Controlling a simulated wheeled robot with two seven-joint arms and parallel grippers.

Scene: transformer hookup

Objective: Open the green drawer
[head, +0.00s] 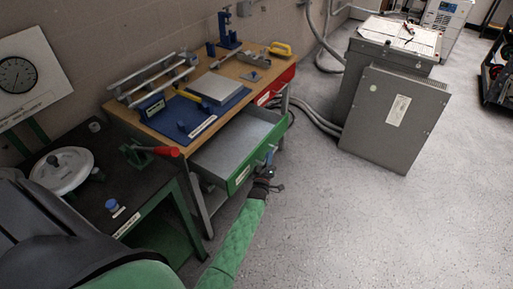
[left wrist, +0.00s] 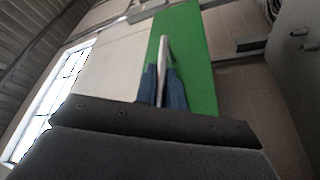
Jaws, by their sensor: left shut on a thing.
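The green drawer (head: 241,172) hangs under the wooden workbench and stands pulled well out, its grey inside showing empty. Its green front also shows in the left wrist view (left wrist: 197,60). My left gripper (head: 268,160) is at the drawer's front, its blue fingers (left wrist: 163,88) shut on the pale bar handle (left wrist: 163,60) there. The fingers hide part of the handle. My right gripper is not in view.
The workbench (head: 222,72) carries a blue mat, a grey plate and several tools. A red drawer (head: 276,86) is beside the green one. A dark table (head: 85,150) stands at left. Grey cabinets (head: 393,118) stand at right. The floor (head: 350,220) in front is clear.

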